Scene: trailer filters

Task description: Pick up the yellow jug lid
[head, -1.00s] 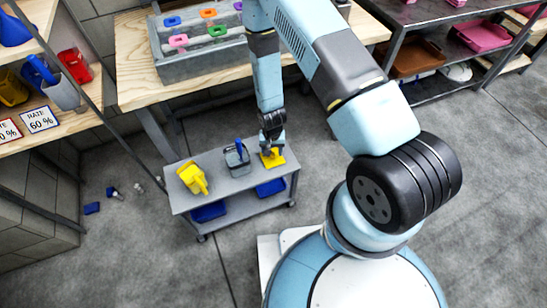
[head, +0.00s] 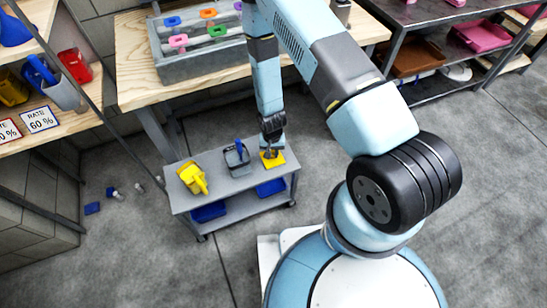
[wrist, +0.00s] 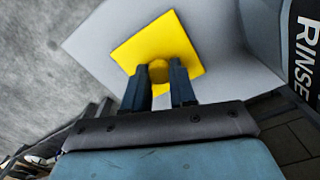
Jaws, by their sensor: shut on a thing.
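The yellow jug lid (head: 279,160) is a flat square plate with a round knob, at the right end of the grey cart's top. It also shows in the wrist view (wrist: 175,31). My gripper (head: 270,152) is over the lid, pointing down. In the wrist view my gripper (wrist: 160,75) has its two dark fingers on either side of the knob (wrist: 159,71), shut on it. Whether the lid touches the cart top or is slightly raised, I cannot tell.
A grey jug with a blue handle (head: 237,158) stands left of the lid on the cart (head: 218,184). A yellow jug (head: 193,178) lies further left. A wooden table (head: 135,72) with a grey bin (head: 200,62) is behind. Blue trays sit on the lower shelf.

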